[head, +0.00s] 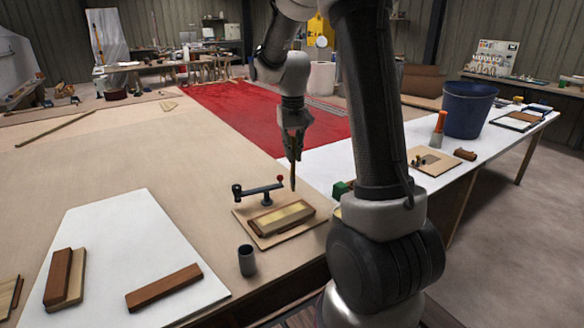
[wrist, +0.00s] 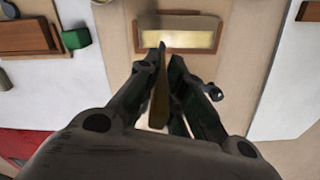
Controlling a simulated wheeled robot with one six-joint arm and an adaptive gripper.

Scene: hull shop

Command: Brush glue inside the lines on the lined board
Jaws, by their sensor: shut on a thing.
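My gripper (head: 294,130) is shut on a thin brush (head: 293,176), which hangs nearly upright with its tip down. In the wrist view the brush (wrist: 158,98) runs between the fingers, its tip overlapping the lower edge of a brown-bordered pale yellow panel (wrist: 190,39). In the head view this yellow panel (head: 282,217) tops a brown wooden piece on a thin tan board (head: 254,240). The brush tip appears above and behind the panel; I cannot tell if it touches. The lines are too small to make out. A dark grey cup (head: 247,261) stands in front of the board.
A black toggle clamp with a red knob (head: 280,178) stands at the board's back. Wooden blocks (head: 164,287) lie on a white sheet (head: 118,240) at left. A green block (head: 341,189) is at right. A blue bucket (head: 466,110) stands farther right.

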